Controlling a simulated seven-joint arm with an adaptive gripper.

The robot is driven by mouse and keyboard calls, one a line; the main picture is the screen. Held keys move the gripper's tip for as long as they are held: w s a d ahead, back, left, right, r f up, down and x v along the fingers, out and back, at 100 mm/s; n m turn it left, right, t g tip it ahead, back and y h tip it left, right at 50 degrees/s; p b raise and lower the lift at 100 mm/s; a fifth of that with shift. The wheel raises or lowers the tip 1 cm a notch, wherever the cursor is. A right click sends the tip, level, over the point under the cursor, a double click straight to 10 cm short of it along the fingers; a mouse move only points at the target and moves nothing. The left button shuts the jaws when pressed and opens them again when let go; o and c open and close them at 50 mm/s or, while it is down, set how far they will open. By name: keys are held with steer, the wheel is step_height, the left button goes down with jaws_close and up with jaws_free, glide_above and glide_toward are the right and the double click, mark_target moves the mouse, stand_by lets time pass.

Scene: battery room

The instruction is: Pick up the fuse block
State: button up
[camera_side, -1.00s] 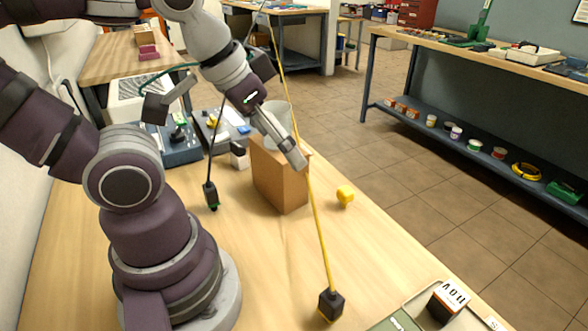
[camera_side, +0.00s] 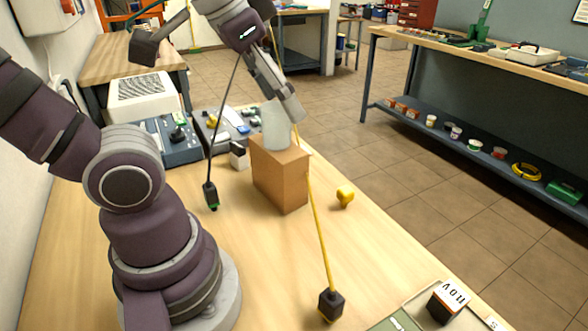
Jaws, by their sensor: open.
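I cannot tell for sure which object is the fuse block. A small white and black block (camera_side: 239,155) stands left of the brown box. An orange and black block with a lettered white face (camera_side: 450,300) stands at the bottom right. My gripper (camera_side: 220,80) is open, with its fingers spread wide and nothing visible between them. It is above the back of the bench, well away from the lettered block. Its right finger is close to a whitish cup (camera_side: 277,127) on the brown box (camera_side: 280,178); I cannot tell whether they touch.
A yellow piece (camera_side: 345,195) lies right of the box. Blue-grey instruments (camera_side: 170,140) stand behind. The bench (camera_side: 255,255) is clear in the front middle.

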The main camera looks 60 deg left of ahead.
steer(key=w+a+r+m+g, duration=0.1)
steer(key=w+a+r+m, duration=0.1)
steer(key=w+a+m, duration=0.45)
steer(key=m+g+y, duration=0.4)
steer(key=m+g, duration=0.2)
steer(key=m, duration=0.3)
glide_above(236, 154)
steer(key=w+d, duration=0.2)
step_height(236, 154, down, 3)
steer(key=shift+n, duration=0.25)
steer(key=d+x, duration=0.1)
steer(key=x, duration=0.7)
steer(key=w+d+f+x, duration=0.1)
steer(key=d+x, duration=0.1)
steer(key=x, duration=0.6)
steer(key=d+x, duration=0.1)
steer(key=x, duration=0.7)
steer(key=shift+w+f, duration=0.25)
steer(key=shift+f, duration=0.5)
steer(key=shift+c, duration=0.4)
jaws_close()
